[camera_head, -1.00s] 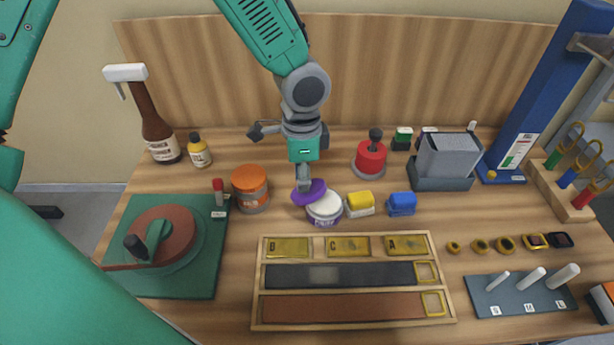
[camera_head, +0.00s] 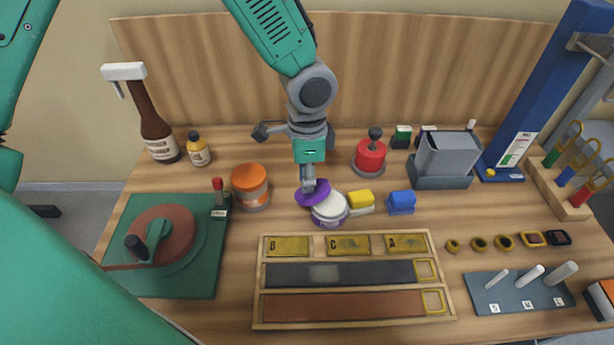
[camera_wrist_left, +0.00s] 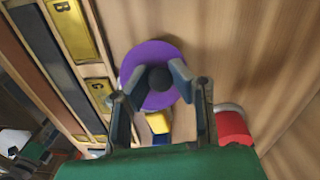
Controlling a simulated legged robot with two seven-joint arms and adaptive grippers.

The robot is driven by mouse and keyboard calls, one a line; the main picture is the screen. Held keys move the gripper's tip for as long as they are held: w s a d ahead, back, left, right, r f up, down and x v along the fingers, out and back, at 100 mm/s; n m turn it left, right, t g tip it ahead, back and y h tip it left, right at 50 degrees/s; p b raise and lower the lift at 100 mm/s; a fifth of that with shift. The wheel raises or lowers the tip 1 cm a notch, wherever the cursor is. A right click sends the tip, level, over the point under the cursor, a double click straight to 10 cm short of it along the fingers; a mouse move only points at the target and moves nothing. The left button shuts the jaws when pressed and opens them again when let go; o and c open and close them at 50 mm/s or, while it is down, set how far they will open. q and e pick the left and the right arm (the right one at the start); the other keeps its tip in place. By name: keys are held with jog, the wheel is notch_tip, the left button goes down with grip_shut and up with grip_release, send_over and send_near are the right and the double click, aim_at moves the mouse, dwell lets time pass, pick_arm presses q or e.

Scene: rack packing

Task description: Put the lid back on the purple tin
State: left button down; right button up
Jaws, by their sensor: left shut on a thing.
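The purple lid (camera_head: 313,192) is a disc with a dark knob, and my left gripper (camera_head: 308,187) is shut on it. In the left wrist view the lid (camera_wrist_left: 147,58) sits between the fingers of the left gripper (camera_wrist_left: 153,82), with its dark knob between the tips. The tin (camera_head: 330,210) is a low round container with a white top and a purple label, standing on the table. The lid is at the tin's upper left and overlaps its edge in the head view; I cannot tell whether they touch. My right gripper is not in view.
An orange-lidded jar (camera_head: 250,187) stands left of the tin. A yellow block (camera_head: 360,199) and a blue block (camera_head: 402,202) are close on its right. A red stamp (camera_head: 370,155) stands behind. The wooden tray (camera_head: 345,240) lies in front.

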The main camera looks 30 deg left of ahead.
aim_at(323, 190)
pick_arm(q)
jog(key=d, duration=0.2)
jog(key=shift+d+r, duration=0.25)
jog(key=shift+d, duration=0.6)
jog(key=shift+a, duration=0.55)
jog(key=shift+a+f, duration=0.1)
jog(key=shift+a, duration=0.1)
jog(key=shift+d, duration=1.55)
jog(key=shift+a, duration=0.8)
jog(key=shift+d, duration=0.8)
jog(key=shift+s+a+p, duration=0.1)
jog(key=shift+p, duration=0.2)
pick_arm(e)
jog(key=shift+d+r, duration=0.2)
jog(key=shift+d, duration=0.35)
pick_arm(q)
jog(key=shift+d, duration=0.2)
